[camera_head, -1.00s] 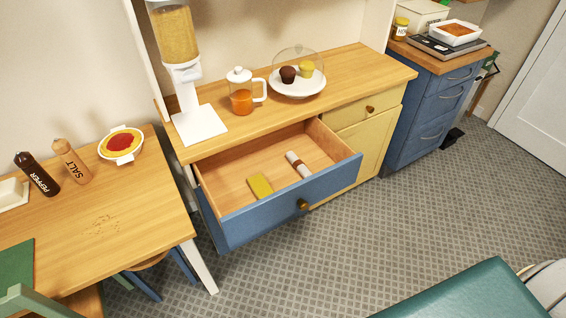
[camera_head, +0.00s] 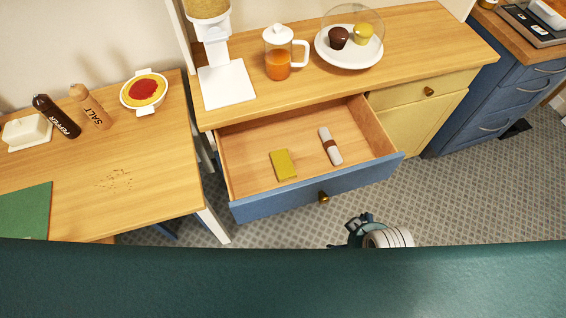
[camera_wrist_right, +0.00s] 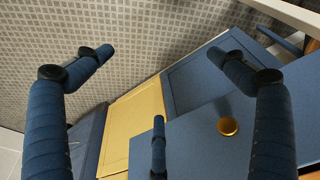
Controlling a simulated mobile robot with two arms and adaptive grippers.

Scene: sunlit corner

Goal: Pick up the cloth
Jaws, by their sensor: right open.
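A folded yellow piece (camera_head: 283,164), which looks like a cloth, lies flat in the open drawer (camera_head: 245,183), left of its middle. A white roll with a brown band (camera_head: 330,146) lies to its right in the drawer, apart from it. My right gripper (camera_head: 358,226) is in front of the drawer, to the right of its brass knob (camera_head: 323,197), and holds nothing. In the right wrist view my right gripper (camera_wrist_right: 168,72) has its fingers spread, with the blue drawer front and the knob (camera_wrist_right: 228,126) beyond them. The cloth is hidden there. My left gripper is not in view.
The wooden counter (camera_head: 300,88) above the drawer holds a dispenser (camera_head: 212,40), an orange jug (camera_head: 279,62) and a domed cake plate (camera_head: 349,55). A table (camera_head: 150,195) with shakers and a pie stands at left. The floor right of the drawer is clear.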

